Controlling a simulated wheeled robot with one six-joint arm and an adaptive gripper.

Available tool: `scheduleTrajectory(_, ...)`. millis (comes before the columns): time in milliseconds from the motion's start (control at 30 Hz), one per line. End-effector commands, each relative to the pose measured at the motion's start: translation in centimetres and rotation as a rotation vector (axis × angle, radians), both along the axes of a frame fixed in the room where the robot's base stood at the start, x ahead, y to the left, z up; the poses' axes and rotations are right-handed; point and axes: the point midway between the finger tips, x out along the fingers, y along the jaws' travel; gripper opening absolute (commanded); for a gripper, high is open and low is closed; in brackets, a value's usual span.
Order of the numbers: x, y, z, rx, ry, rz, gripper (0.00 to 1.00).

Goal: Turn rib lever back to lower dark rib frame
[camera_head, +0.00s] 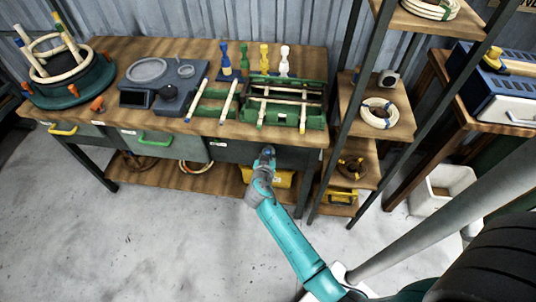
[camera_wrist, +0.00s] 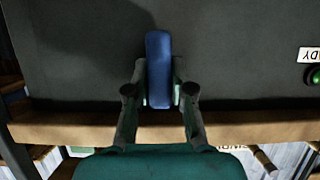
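A blue lever (camera_wrist: 158,70) stands upright against a dark panel (camera_wrist: 85,50) in the wrist view. My gripper (camera_wrist: 159,90) has one finger on each side of it, with the pads appearing to press on its sides. In the head view, my gripper (camera_head: 267,153) is at the dark front panel (camera_head: 228,151) below the bench top, and hides most of the lever. A dark green frame (camera_head: 315,117) with pale rods lies on the bench above my gripper. I cannot tell which part of it is the dark rib frame.
The wooden bench (camera_head: 110,60) carries a round green former (camera_head: 70,88), a grey-blue device (camera_head: 165,82) and blue, yellow and white pegs. A shelf rack (camera_head: 345,115) stands close right of my arm. A yellow bin (camera_head: 283,179) sits under the bench. Open floor lies in front.

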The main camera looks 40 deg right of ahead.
Motion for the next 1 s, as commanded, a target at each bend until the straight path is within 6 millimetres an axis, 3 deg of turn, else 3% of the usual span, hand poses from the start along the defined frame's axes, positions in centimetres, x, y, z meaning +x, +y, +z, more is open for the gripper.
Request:
scheduleTrajectory(467,0.14,0.13,0.04,-0.05,0.065,0.0,0.0)
scheduleTrajectory(1000,0.53,0.44,-0.16,-0.336,0.431,0.001,0.0)
